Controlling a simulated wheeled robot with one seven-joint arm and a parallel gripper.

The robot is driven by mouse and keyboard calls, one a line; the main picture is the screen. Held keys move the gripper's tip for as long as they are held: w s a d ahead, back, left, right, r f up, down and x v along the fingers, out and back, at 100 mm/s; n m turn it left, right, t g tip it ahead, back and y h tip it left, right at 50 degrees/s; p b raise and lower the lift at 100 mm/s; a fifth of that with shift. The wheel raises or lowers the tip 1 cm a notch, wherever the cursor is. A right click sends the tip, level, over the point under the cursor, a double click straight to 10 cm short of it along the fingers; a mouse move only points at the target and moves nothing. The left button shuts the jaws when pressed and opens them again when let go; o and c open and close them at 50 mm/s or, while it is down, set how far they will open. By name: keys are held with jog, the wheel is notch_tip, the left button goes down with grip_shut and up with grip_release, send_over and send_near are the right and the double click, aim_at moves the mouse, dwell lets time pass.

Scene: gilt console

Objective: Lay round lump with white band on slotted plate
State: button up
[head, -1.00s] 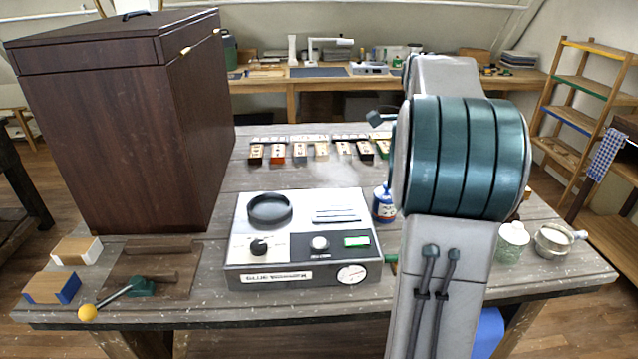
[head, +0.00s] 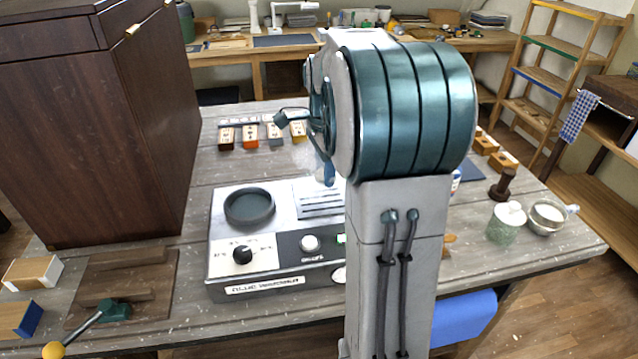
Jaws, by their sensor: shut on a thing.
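The slotted plate (head: 318,203) is the pale panel with dark slots on top of the grey glue warmer (head: 262,289), right of its round dark ring. My arm covers its right part. My gripper (head: 326,172) shows only as a small blue-teal piece at the left edge of my arm, beyond and above the slotted plate in the picture. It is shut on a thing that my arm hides. I cannot make out a round lump with a white band anywhere in view.
A tall dark wooden cabinet (head: 85,130) stands at left. Several labelled blocks (head: 250,137) line the table's back. A knobbed lever (head: 85,325) is at front left.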

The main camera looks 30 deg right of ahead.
aim_at(319, 197)
jog(key=shift+a+f, duration=0.45)
jog(key=shift+a, duration=0.15)
jog(key=shift+f, duration=1.9)
jog(key=shift+w+f, duration=0.1)
jog(key=shift+f, duration=0.1)
jog(key=o, duration=1)
jog(key=shift+r, duration=0.1)
jog(key=shift+r, duration=0.1)
